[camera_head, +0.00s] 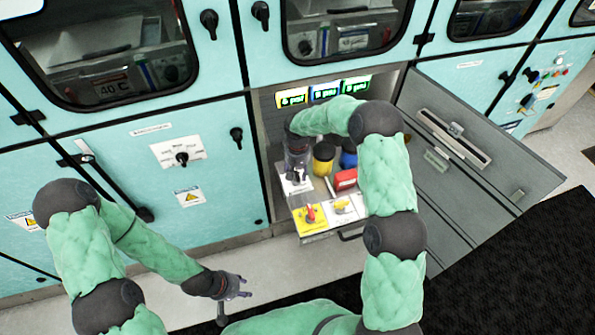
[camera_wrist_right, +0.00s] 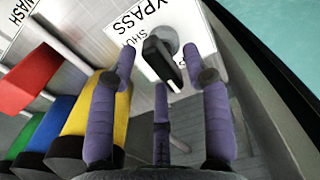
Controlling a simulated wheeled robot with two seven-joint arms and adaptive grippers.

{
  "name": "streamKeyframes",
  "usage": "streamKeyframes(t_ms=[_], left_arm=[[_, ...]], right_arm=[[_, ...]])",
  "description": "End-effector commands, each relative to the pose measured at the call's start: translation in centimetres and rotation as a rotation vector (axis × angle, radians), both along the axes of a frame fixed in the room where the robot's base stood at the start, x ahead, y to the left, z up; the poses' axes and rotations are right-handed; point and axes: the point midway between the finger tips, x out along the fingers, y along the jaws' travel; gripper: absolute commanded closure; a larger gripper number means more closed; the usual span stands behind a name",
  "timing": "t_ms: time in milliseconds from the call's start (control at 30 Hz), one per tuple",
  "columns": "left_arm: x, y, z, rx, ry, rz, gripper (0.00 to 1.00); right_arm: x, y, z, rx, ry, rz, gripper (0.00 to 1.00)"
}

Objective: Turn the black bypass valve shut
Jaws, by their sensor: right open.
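The black bypass valve (camera_wrist_right: 163,62) shows in the right wrist view as a black lever on a white plate marked "BYPASS" (camera_wrist_right: 135,30). Part of a "SHU…" label shows beside it. In the head view a small black handle on a white plate (camera_head: 296,180) sits low in the open cabinet bay. My right gripper (camera_wrist_right: 160,66) is open, with its purple fingers spread around the lever; I cannot tell whether any finger touches it. In the head view this gripper (camera_head: 297,158) points down over the plate. My left gripper (camera_head: 238,286) is open and empty, low above the floor.
Beside the bypass plate stand yellow (camera_head: 323,160) and blue (camera_head: 348,158) cylinders and a red block (camera_head: 345,180). A yellow plate with a red handle (camera_head: 310,216) is in front. An open grey door (camera_head: 470,160) bounds the bay on the right.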

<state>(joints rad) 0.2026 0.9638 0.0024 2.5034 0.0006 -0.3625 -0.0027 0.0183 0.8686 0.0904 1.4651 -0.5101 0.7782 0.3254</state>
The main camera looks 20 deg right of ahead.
Motion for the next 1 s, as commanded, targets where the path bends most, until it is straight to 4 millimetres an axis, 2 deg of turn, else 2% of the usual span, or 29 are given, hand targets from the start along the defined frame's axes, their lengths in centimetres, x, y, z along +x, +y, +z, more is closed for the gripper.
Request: streamKeyframes(t_ms=[33,200,633,1000], left_arm=[[0.0,0.0,0.0,0.0,0.0,0.0,0.6],[0.0,0.0,0.0,0.0,0.0,0.0,0.6],[0.0,0.0,-0.2,0.0,0.0,0.0,0.6],[0.0,0.0,-1.2,0.0,0.0,0.0,0.6]], right_arm=[[0.0,0.0,0.0,0.0,0.0,0.0,0.54],[0.0,0.0,0.0,0.0,0.0,0.0,1.0],[0.0,0.0,0.0,0.0,-0.001,-0.054,1.0],[-0.2,0.0,-0.1,0.0,0.0,-0.327,1.0]])
